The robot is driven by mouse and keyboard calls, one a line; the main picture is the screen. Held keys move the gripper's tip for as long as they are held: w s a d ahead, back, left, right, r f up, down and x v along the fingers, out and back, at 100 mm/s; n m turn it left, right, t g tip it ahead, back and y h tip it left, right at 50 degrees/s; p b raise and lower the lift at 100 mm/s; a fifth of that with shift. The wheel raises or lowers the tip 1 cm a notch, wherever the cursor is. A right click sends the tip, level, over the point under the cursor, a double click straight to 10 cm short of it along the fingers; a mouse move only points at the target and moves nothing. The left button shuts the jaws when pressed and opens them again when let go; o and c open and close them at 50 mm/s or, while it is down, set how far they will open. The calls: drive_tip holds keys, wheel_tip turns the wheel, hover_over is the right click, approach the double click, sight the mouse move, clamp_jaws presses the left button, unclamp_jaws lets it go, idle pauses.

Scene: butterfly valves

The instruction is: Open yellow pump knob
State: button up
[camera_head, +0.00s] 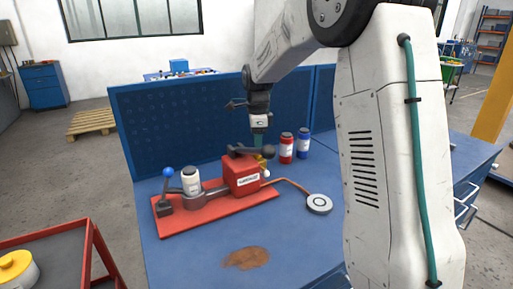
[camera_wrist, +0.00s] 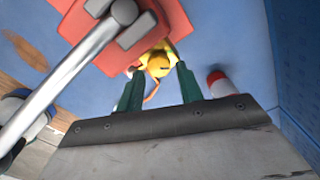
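The red pump (camera_head: 240,175) is a box on a red base plate (camera_head: 215,208) on the blue workbench. Its yellow knob (camera_head: 265,162) shows in part at the back right of the box, behind a dark handle (camera_head: 250,151). In the wrist view the round yellow knob (camera_wrist: 158,65) with a dark slot sits at the edge of the red pump body. My gripper (camera_head: 259,147) points down at the knob from above. In the wrist view my green fingers (camera_wrist: 160,76) are apart, one on each side of the knob's near edge, with gaps visible. Contact is not visible.
Red (camera_head: 286,147) and blue (camera_head: 303,143) bottles stand right of the pump, close to my gripper. A white cylinder (camera_head: 191,180) and blue-topped lever (camera_head: 168,173) are on the base plate. A blue panel (camera_head: 180,125) stands behind.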

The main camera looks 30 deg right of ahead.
drive_tip(key=shift+f, duration=0.95)
drive_tip(key=shift+a, duration=0.1)
drive_tip(key=c, duration=0.7)
drive_tip(key=n, duration=0.3)
drive_tip(key=shift+n, duration=2.1)
